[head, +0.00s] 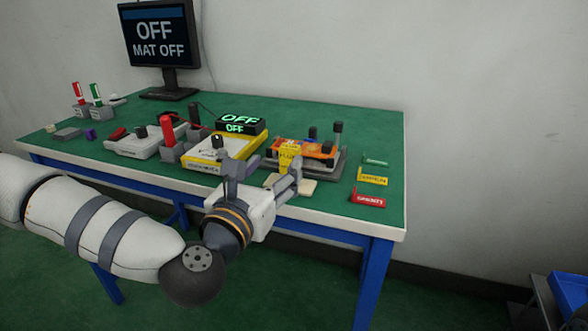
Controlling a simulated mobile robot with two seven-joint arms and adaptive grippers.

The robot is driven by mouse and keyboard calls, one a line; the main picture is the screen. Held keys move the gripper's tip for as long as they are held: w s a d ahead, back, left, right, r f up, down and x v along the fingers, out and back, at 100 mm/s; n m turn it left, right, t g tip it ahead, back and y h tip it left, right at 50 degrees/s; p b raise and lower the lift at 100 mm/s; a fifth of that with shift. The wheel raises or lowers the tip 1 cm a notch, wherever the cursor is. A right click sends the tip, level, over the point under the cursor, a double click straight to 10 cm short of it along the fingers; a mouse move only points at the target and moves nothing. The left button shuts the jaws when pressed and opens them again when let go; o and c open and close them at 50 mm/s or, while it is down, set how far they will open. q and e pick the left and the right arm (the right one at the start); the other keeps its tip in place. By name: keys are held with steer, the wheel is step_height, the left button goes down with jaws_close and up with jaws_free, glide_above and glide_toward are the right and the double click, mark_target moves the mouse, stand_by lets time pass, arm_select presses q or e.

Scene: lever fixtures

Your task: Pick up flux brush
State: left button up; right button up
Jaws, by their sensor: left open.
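My left gripper (266,172) is open above the front edge of the green-topped bench (330,214), its fingers pointing away toward the back. Just beyond the fingers stands a yellow piece (290,151) with small dark lettering, in front of an orange device (318,150) on a grey base. I cannot tell whether the fingers touch it. No thing can be made out for certain as the flux brush. A pale flat pad (303,187) lies by the right finger, partly hidden. My right gripper is out of view.
A yellow-edged box with a knob (217,148) and a red upright handle (166,132) stand left of the gripper. Green, yellow and red tags (368,198) lie at right. A monitor (158,45) reads "MAT OFF".

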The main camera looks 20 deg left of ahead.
mark_target(288, 154)
arm_select(q)
steer(key=w, duration=0.4)
steer(key=w+d, duration=0.1)
steer(key=w, duration=0.2)
steer(key=shift+r, duration=0.15)
steer(key=c, duration=1.2)
